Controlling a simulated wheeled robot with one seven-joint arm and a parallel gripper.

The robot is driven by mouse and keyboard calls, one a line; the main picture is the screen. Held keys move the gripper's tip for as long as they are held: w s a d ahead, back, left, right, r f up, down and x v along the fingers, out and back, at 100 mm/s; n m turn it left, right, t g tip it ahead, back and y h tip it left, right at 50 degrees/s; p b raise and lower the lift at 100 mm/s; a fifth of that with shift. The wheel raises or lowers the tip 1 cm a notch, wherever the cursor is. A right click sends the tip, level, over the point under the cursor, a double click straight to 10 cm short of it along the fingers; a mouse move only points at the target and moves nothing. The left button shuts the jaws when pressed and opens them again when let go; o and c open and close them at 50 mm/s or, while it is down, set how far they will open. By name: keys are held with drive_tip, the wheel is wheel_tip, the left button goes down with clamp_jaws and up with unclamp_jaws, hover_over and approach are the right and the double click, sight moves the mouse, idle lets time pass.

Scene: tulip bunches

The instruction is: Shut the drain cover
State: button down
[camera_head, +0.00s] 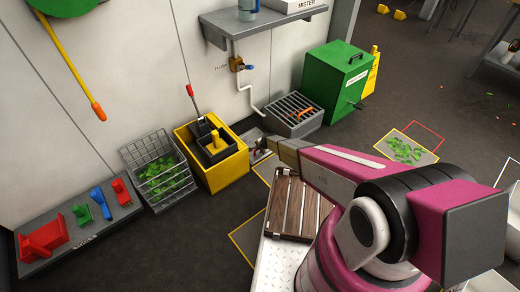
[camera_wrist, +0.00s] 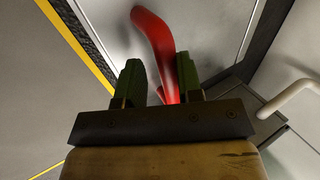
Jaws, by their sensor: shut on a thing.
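In the wrist view, a red bent handle (camera_wrist: 154,40) stands between the two green fingers of my gripper (camera_wrist: 160,85), which is shut on it. A pale grey panel (camera_wrist: 112,20) lies behind the handle; it may be the drain cover, but its angle is unclear. In the head view, my gripper (camera_head: 264,146) is low by the wall, beside a small grey metal piece (camera_head: 252,134) at floor level. That piece sits between the yellow bin and a slatted grey box. My gripper hides part of it, and the handle is not clear there.
The yellow bin (camera_head: 223,178) stands close left of my gripper, with a wire basket (camera_head: 150,150) beyond. The slatted grey box (camera_head: 290,112) is just right, under a white pipe (camera_head: 249,92). A green box (camera_head: 335,75) stands farther right. Brown wooden slats (camera_head: 290,208) lie nearer me.

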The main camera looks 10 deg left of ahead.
drive_tip(key=c, duration=1.1)
unclamp_jaws()
drive_tip(key=shift+s+d+f, duration=0.4)
drive_tip(key=shift+d+f, duration=0.05)
drive_tip(key=shift+f, duration=0.15)
drive_tip(key=shift+o, duration=0.2)
drive_tip(key=shift+r, duration=0.1)
drive_tip(key=shift+s+r, duration=0.15)
drive_tip(key=shift+r, duration=0.25)
drive_tip(key=v, duration=1)
drive_tip(key=shift+w, duration=0.3)
drive_tip(key=shift+r, duration=0.1)
